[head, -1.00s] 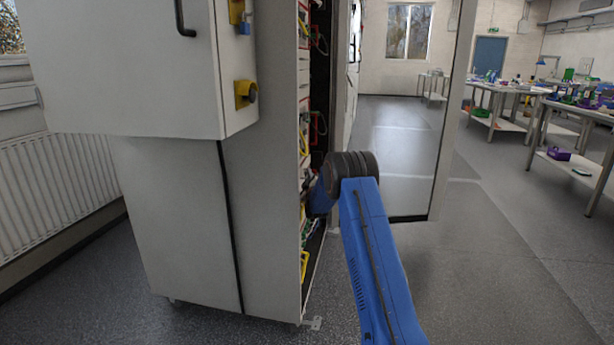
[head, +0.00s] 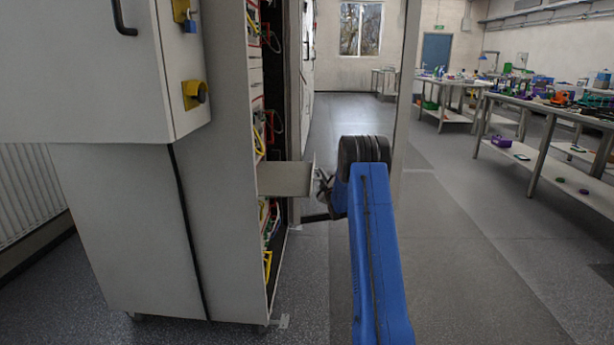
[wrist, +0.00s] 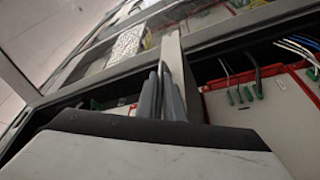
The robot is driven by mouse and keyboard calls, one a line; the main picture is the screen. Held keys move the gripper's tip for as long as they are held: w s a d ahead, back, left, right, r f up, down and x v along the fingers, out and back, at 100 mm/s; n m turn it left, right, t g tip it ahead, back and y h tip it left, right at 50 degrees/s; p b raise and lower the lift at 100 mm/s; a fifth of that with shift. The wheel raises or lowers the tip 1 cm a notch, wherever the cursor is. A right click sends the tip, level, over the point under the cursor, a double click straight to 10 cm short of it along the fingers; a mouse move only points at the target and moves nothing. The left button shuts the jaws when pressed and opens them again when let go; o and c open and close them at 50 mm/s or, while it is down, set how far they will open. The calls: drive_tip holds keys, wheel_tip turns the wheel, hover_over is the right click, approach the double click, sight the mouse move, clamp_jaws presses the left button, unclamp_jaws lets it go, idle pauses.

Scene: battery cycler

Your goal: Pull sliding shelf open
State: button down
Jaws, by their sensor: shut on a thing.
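The sliding shelf (head: 285,179) is a flat pale grey panel. It sticks out of the open side of the tall grey cabinet (head: 222,220), roughly level, at about mid-height. My gripper (head: 321,188) is at the shelf's outer right edge in the head view and is shut on it. In the wrist view the grey fingers of my gripper (wrist: 165,98) close around a thin pale strip, the shelf (wrist: 173,55) seen nearly edge-on. The shelf's inner end is hidden inside the cabinet.
Red modules (wrist: 268,112) and cables fill the cabinet beside the shelf. Workbenches (head: 540,105) line the right. The floor between them and the cabinet is clear.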

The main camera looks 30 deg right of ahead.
drive_tip(key=shift+s+d+f, duration=0.1)
drive_tip(key=shift+s+d, duration=0.6)
drive_tip(key=shift+d, duration=0.25)
drive_tip(key=c, duration=1.9)
unclamp_jaws()
drive_tip(key=v, duration=1.7)
drive_tip(key=shift+s, duration=0.2)
